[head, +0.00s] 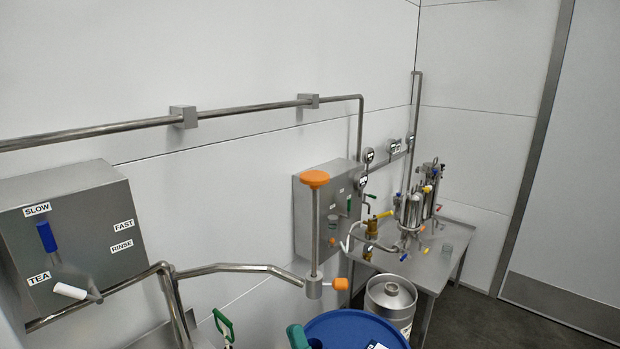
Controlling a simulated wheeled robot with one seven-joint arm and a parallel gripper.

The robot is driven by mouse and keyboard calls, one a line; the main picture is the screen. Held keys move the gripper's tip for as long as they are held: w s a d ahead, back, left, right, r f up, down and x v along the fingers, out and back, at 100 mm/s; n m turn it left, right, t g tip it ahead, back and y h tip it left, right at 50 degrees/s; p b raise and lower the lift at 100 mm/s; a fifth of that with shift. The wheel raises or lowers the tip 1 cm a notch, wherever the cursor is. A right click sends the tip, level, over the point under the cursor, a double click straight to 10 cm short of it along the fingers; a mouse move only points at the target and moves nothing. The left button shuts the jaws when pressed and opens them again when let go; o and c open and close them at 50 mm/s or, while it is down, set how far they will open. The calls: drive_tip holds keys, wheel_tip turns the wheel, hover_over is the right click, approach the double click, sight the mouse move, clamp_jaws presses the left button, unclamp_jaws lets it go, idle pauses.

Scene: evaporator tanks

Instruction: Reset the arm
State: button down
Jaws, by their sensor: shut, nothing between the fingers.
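My gripper and arm do not show in the head view, so their pose cannot be seen. The task names no other object.
A grey control box (75,240) with a blue lever (46,236) is at left. A pipe (225,268) runs to an orange-topped vertical rod (315,225). A blue drum (355,330), a steel keg (390,300) and a metal table (455,255) stand beyond. Dark floor (500,322) is clear at right.

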drive_tip(key=s+f+m+g+h, duration=0.1)
drive_tip(key=s+f+m+h, duration=1.5)
drive_tip(key=f+m, duration=0.25)
drive_tip(key=s+d+f+m+g, duration=0.1)
drive_tip(key=s+f+g, duration=0.3)
drive_tip(key=s, duration=0.4)
drive_tip(key=s+d+f+m+g, duration=0.1)
drive_tip(key=s+f+m+g, duration=0.1)
drive_tip(key=s, duration=0.7)
wheel_tip(320, 180, down, 2)
drive_tip(key=shift+f+g, duration=0.1)
drive_tip(key=shift+g, duration=0.8)
